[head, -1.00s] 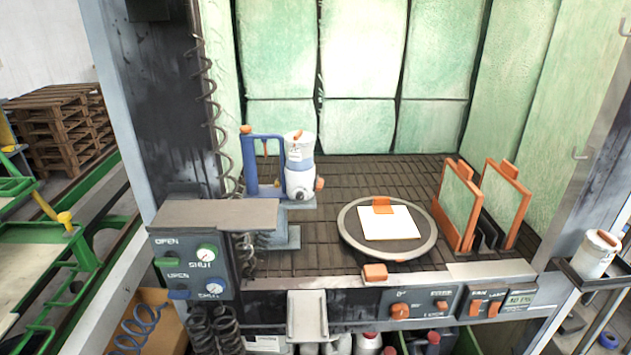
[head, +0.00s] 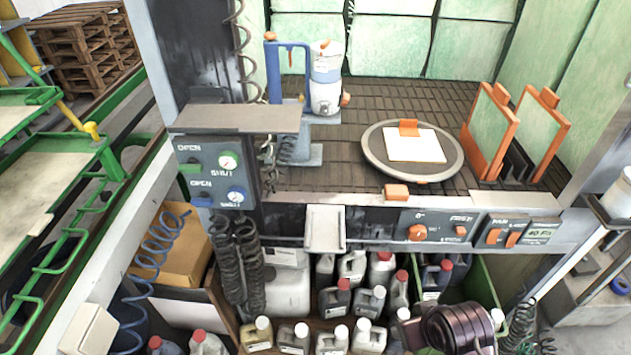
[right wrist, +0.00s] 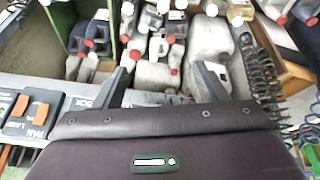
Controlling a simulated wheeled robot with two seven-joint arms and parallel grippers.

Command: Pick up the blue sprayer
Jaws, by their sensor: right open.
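The blue sprayer (head: 288,68) stands upright on a grey holder in the booth, left of centre in the head view. Its blue frame is joined to a white and blue cup (head: 326,82) with orange knobs. The cup hides part of its right side. My right gripper (right wrist: 164,72) shows in the right wrist view with its two dark fingers apart and nothing between them. It points toward the bottles under the booth, away from the sprayer. The sprayer is not in the right wrist view. My left gripper is not in view.
A round turntable (head: 372,165) with a white panel is right of the sprayer. Orange-edged panels (head: 489,130) stand further right. A grey shelf (head: 235,118) and control box (head: 213,177) jut out front left. Several bottles (head: 295,337) crowd below the booth edge.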

